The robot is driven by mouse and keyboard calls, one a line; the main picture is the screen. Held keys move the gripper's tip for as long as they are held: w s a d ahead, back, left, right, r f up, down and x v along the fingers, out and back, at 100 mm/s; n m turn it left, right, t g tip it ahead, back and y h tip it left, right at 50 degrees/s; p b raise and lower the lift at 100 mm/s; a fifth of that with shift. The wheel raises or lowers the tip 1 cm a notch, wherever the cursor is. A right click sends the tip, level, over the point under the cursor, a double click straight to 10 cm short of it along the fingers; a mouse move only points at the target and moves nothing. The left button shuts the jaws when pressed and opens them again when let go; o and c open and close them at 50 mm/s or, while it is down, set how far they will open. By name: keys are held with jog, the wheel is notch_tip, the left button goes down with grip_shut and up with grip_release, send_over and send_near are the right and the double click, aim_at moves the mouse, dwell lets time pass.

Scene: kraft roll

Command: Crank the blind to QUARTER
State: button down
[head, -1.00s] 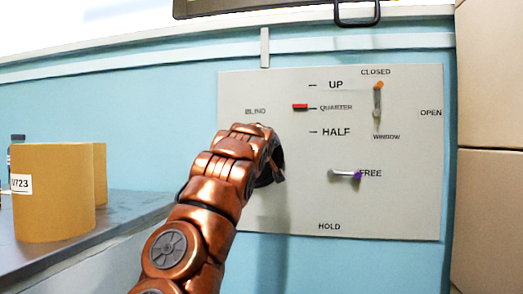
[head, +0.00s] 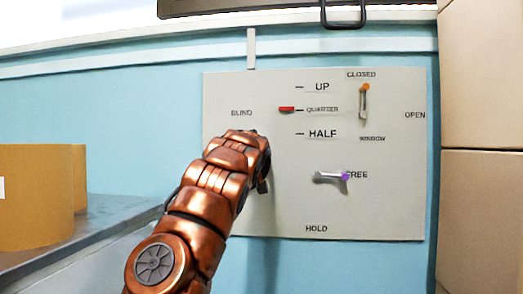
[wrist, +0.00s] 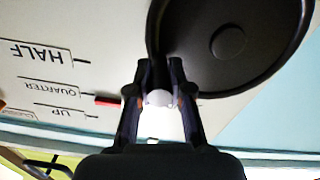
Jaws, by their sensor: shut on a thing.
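A pale panel (head: 310,200) on the blue wall carries the blind scale UP, QUARTER and HALF. The red pointer (head: 287,109) sits level with the QUARTER mark; it also shows beside QUARTER in the wrist view (wrist: 108,101). The black round crank wheel (wrist: 265,50) fills the top right of the wrist view. My gripper (wrist: 161,78) is at the wheel's rim, shut on a pale rounded crank knob (wrist: 160,98).
The window lever (head: 364,98) has its orange tip up at CLOSED. Kraft rolls (head: 35,200) stand on the grey counter at left; stacked boxes (head: 485,90) are at right.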

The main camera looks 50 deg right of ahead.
jog(key=c, duration=1.1)
grip_release()
